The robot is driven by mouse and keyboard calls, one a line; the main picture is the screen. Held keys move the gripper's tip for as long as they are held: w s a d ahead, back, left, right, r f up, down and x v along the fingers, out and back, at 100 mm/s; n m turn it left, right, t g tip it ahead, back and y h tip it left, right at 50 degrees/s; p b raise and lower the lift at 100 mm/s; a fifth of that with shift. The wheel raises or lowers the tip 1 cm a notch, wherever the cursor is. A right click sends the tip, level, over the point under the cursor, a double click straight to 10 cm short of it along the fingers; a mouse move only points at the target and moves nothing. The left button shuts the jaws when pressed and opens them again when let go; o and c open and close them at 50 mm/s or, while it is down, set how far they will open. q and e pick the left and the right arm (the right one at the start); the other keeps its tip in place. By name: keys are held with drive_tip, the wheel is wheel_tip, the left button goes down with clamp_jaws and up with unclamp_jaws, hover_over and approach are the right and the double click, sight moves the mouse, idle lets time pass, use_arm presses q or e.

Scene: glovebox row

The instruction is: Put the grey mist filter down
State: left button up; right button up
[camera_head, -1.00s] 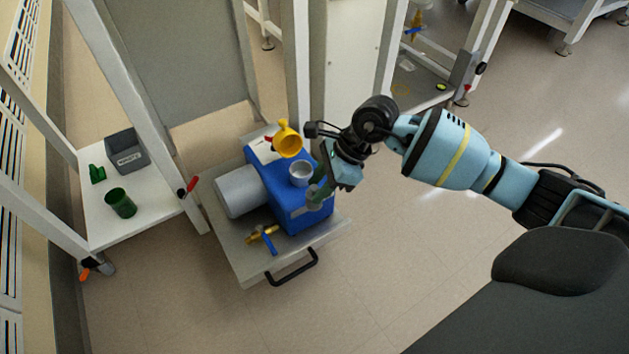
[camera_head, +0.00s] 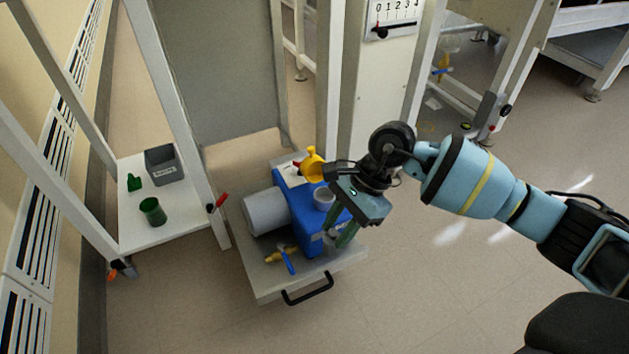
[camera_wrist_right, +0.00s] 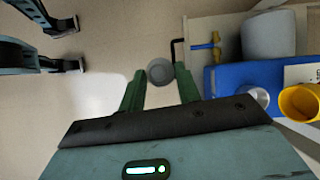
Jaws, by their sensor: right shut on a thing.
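My right gripper (camera_head: 338,242) points down beside the front of the blue pump body (camera_head: 309,221) on the cart. Its green fingers are shut on the grey mist filter (camera_wrist_right: 160,71), a small round grey piece at the fingertips in the right wrist view. In the head view the filter is mostly hidden by the fingers, near the cart's right front part. I cannot tell whether it touches the cart top. A round grey port (camera_head: 323,197) is on top of the blue body, apart from the filter. My left gripper is not in view.
The cart (camera_head: 262,290) also carries a grey motor cylinder (camera_head: 265,212), a brass valve with blue handle (camera_head: 287,259) and a yellow cup-shaped piece (camera_head: 312,165). A black handle (camera_head: 308,291) sticks out in front. A white shelf (camera_head: 185,230) holds a green cup (camera_head: 152,211) and grey bin (camera_head: 163,166).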

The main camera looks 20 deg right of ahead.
use_arm(q)
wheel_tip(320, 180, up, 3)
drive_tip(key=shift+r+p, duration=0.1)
drive_tip(key=shift+p, duration=1.15)
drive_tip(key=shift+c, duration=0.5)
use_arm(e)
drive_tip(key=s+r+n+g+h, duration=0.5)
drive_tip(key=s+r+n, duration=0.6)
drive_tip(key=r+n, duration=0.3)
drive_tip(key=n+h, duration=0.1)
drive_tip(key=n, duration=0.2)
drive_tip(key=shift+s+r, duration=0.2)
drive_tip(key=shift+r, duration=0.2)
